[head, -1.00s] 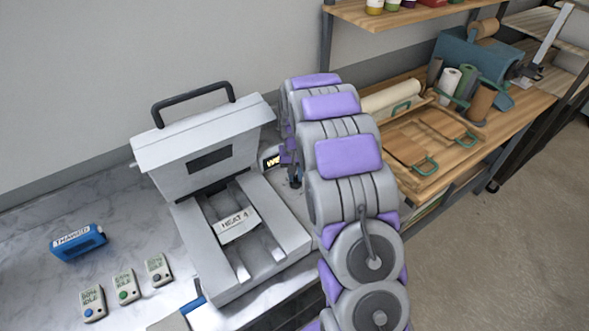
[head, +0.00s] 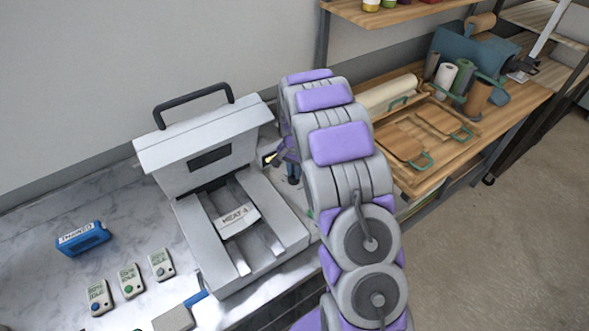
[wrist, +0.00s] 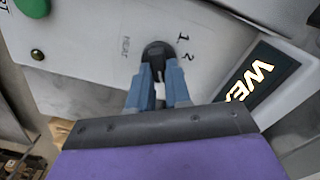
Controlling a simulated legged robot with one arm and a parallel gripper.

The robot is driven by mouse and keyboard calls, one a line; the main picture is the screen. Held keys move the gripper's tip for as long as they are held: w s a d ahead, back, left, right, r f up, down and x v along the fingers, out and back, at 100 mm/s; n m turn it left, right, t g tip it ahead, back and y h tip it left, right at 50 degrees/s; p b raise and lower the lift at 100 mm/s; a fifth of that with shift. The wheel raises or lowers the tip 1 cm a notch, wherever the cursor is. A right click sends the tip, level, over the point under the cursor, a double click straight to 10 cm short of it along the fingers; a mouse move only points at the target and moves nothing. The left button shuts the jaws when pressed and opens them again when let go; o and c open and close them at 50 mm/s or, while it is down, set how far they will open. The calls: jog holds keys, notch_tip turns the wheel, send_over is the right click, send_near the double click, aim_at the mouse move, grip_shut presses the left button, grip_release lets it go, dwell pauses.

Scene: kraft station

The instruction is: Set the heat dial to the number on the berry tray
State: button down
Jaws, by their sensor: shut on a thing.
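The heat dial (wrist: 158,52) is a black knob on a pale panel marked HEAT, with the numbers 1 and 2 to its upper right. My gripper (wrist: 160,76) has its blue-grey fingers shut on the dial in the wrist view. The dial's pointer setting cannot be read. In the head view my gripper (head: 290,165) is at the right side of the grey press, mostly behind my arm. A white label (head: 237,219) reading HEAT 4 lies in the open press; I cannot tell whether it belongs to the berry tray.
The press (head: 195,155) stands open on a marble counter. A blue THAWED block (head: 83,238) and several small meters (head: 130,281) are at left. A wooden shelf unit (head: 500,125) is at right.

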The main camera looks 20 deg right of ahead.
dwell(0.3)
jog(key=c, duration=1.1)
grip_release()
jog(key=shift+o, duration=0.2)
jog(key=shift+r, duration=0.1)
notch_tip(320, 180, up, 17)
jog(key=p, duration=0.1)
